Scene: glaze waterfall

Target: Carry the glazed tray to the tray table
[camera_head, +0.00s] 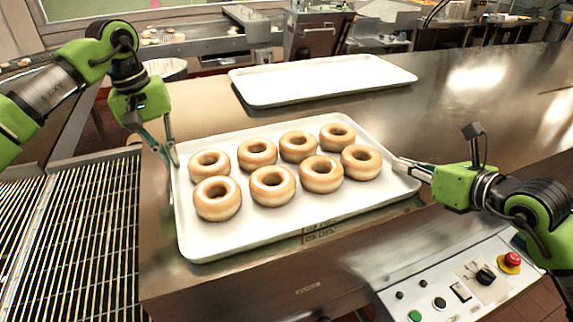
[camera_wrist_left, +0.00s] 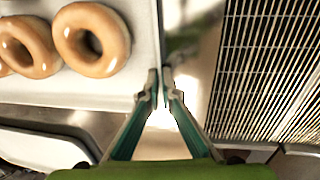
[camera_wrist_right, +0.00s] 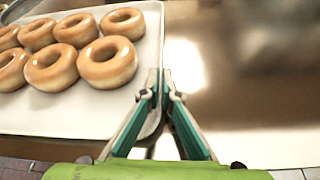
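The glazed tray (camera_head: 245,232) is white and holds several glossy glazed doughnuts in two rows. It is level over the near part of the steel counter, and I cannot tell whether it touches the surface. My left gripper (camera_head: 173,155) is shut on its left rim; the left wrist view shows the fingertips (camera_wrist_left: 160,78) meeting at the tray edge. My right gripper (camera_head: 402,164) is shut on the right rim; the right wrist view shows its fingertips (camera_wrist_right: 160,78) together at that edge. A tray table cannot be made out for certain.
An empty white tray (camera_head: 320,78) lies farther back on the steel counter (camera_head: 480,110). A wire conveyor grate (camera_head: 70,235) is at the left. A control panel (camera_head: 455,290) with buttons and a red knob is at the front right. The counter's right side is clear.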

